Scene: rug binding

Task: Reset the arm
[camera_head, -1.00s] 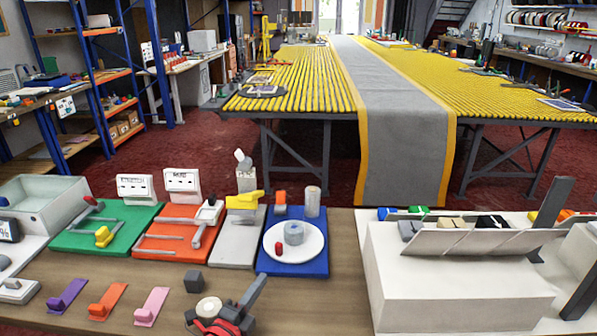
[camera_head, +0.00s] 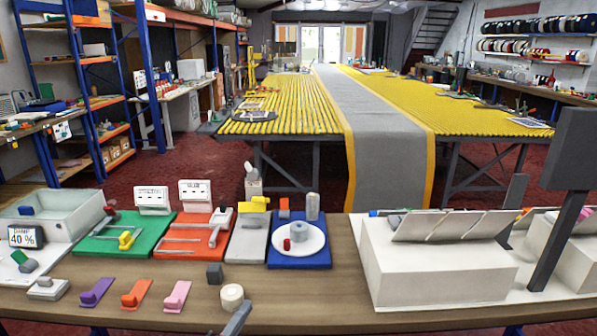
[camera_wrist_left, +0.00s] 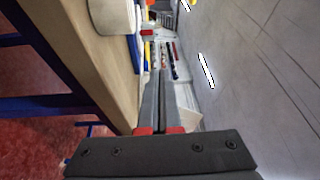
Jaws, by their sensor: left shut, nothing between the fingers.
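My left gripper (camera_head: 237,320) shows only as a grey finger end at the bottom edge of the head view, in front of the workbench (camera_head: 330,290). In the left wrist view its two long grey fingers (camera_wrist_left: 158,100) lie together with red pads at their base, shut and empty. They point past the edge of the wooden bench (camera_wrist_left: 60,45). The rest of the left arm is out of the head view. My right gripper is in neither view.
On the bench, a white tape roll (camera_head: 232,297) sits close to my left gripper. A dark block (camera_head: 215,274), a pink holder (camera_head: 177,296), an orange holder (camera_head: 136,294) and a blue tray (camera_head: 300,257) stand nearby. A dark panel (camera_head: 570,150) rises at right.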

